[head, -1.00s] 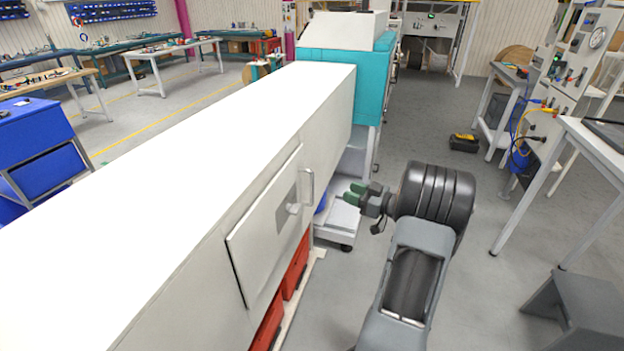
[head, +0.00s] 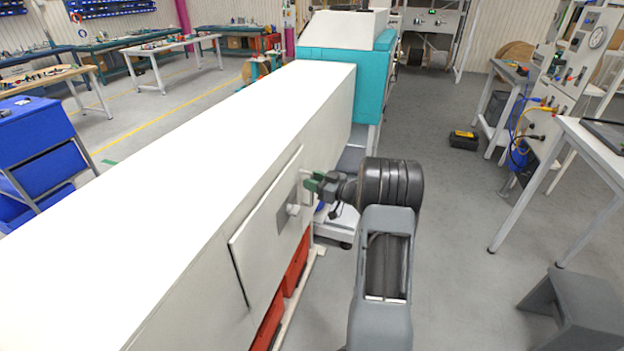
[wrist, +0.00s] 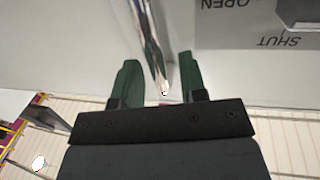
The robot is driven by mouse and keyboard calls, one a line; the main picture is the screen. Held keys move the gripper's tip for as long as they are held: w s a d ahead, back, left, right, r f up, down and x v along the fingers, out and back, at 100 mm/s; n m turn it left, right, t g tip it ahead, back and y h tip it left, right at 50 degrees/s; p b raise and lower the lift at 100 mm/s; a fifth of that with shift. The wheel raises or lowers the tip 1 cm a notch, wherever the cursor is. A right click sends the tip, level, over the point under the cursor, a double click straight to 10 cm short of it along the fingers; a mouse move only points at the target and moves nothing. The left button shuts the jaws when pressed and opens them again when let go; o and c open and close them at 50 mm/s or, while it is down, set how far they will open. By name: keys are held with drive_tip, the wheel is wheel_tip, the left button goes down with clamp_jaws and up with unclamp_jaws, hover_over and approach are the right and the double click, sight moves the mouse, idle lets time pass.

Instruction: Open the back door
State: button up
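The back door (head: 262,240) is a pale flat panel on the side of the long white cabinet. It looks closed, with a dark line along its left edge. A round knob (head: 292,210) sits on a grey plate on it; the plate (wrist: 238,22) reads OPEN and SHUT, upside down in the wrist view. Which word the knob points to is unclear. My gripper (head: 314,182) is at the door's upright handle. Contact is not clear.
Red bins (head: 296,266) stand under the cabinet. A teal-sided machine part (head: 372,85) is at its far end. A white table (head: 590,140) and a grey step stool (head: 572,308) stand at right. The floor between is clear, except a black-and-yellow case (head: 464,140).

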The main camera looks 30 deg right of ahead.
drive_tip(key=shift+w+a, duration=0.2)
drive_tip(key=shift+w, duration=0.05)
clamp_jaws()
idle(0.3)
